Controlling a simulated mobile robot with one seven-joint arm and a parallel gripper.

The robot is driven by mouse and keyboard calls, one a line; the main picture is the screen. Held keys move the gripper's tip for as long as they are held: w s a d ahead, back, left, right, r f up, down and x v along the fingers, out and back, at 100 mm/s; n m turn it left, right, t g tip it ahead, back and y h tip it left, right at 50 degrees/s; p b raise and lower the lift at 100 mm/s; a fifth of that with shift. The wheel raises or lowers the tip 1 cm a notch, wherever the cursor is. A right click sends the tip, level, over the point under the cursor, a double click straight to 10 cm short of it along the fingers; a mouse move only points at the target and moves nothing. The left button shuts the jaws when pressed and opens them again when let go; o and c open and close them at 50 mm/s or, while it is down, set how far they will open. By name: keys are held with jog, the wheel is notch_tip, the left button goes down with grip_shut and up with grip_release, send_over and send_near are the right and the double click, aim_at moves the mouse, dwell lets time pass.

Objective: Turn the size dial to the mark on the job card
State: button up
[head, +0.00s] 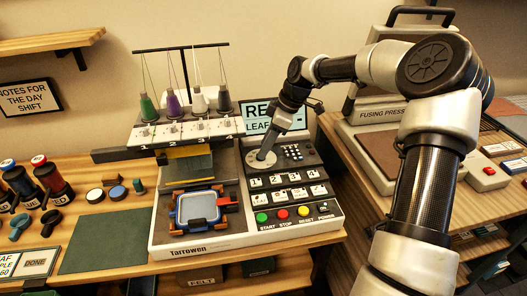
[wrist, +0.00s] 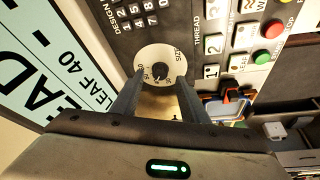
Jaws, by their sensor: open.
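The size dial (wrist: 160,72) is a small dark knob at the centre of a pale round scale plate marked SIZE on the embroidery machine's panel. In the head view the pale plate (head: 262,160) shows on the panel, with the knob hidden by my gripper (head: 266,152). In the wrist view my gripper (wrist: 157,100) is open, its two fingers at either side of the lower part of the plate. I cannot tell whether they touch the knob. The job card (head: 30,263) lies at the lower left, cut off by the picture edge; its visible text includes "LEAF" and "60".
The screen (wrist: 50,60) reads "LEAF 40" beside the dial. Number keys (head: 285,180) and coloured start, stop, reset and power buttons (head: 282,215) lie in front of it. A hoop (head: 199,208) sits at left; a fusing press (head: 390,120) stands at right.

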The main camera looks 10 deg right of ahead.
jog(key=shift+x, duration=1.2)
jog(key=c, duration=1)
jog(key=m, duration=0.2)
jog(key=m+t+h+b, duration=0.1)
jog(key=m, duration=0.1)
jog(key=shift+s+m+t+b, duration=0.15)
jog(key=shift+m+t+b, duration=0.15)
jog(key=shift+a+m+t+h+b, duration=0.1)
jog(key=shift+m+t+h+b, duration=0.25)
jog(key=shift+m, duration=0.8)
jog(key=shift+a+m+t+h+b, duration=0.15)
jog(key=shift+m+h+b, duration=0.3)
jog(key=shift+m, duration=0.7)
jog(key=shift+s+d, duration=0.1)
